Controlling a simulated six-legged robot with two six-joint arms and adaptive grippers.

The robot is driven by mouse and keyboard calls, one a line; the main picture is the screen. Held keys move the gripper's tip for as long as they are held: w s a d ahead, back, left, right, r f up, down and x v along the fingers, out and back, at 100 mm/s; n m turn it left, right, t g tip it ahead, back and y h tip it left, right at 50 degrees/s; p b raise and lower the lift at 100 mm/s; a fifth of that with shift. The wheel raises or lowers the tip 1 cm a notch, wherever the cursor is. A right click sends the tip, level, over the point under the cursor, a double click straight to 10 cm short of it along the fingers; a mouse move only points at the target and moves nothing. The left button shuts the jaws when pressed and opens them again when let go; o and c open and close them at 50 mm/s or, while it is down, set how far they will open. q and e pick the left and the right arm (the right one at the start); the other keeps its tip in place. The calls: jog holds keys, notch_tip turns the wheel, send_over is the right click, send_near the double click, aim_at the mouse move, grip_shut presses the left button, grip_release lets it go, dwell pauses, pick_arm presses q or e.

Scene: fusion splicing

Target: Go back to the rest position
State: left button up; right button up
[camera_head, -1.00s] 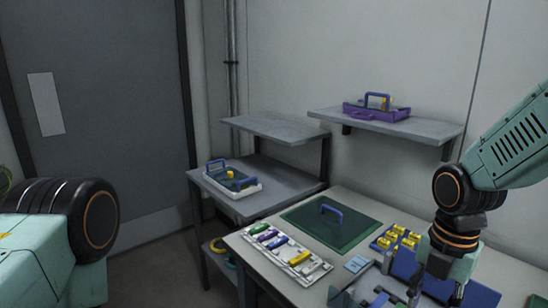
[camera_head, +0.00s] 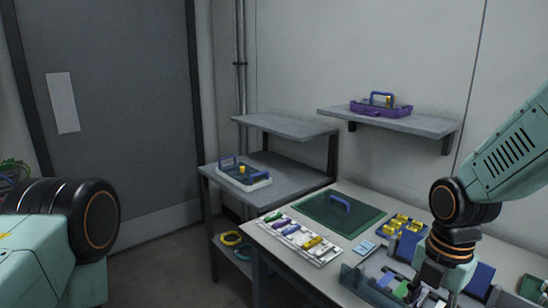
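My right arm comes in from the right, and its gripper (camera_head: 430,297) hangs over the front right of the work table (camera_head: 275,243). The gripper is partly cut off by the lower picture edge, so I cannot tell whether its fingers are open or shut. Only the upper part of my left arm shows at the lower left; the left gripper is out of view. Below the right gripper lies a grey holder (camera_head: 367,288) with blue and green parts. A dark green mat (camera_head: 322,222) with a blue handle lies on the table.
A white tray (camera_head: 328,256) with several coloured pieces lies at the table's front left. Yellow parts in a blue holder (camera_head: 400,230) stand by the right arm. A tray (camera_head: 262,184) sits on the side shelf unit. A purple case (camera_head: 372,110) sits on the wall shelf.

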jog(key=s+a+f+m, duration=0.2)
jog(key=s+f+m, duration=0.35)
jog(key=f, duration=0.35)
jog(key=s+a+f+m, duration=0.1)
jog(key=s+f+m, duration=0.3)
jog(key=f+m, duration=0.4)
jog(key=s+f+m, duration=0.4)
jog(key=s+m, duration=0.2)
jog(key=s, duration=0.1)
jog(key=s+f+m, duration=0.4)
jog(key=s+m, duration=0.2)
jog(key=s, duration=0.1)
jog(key=shift+s+f+b, duration=0.2)
jog(key=shift+f+b, duration=0.05)
jog(key=shift+b, duration=0.05)
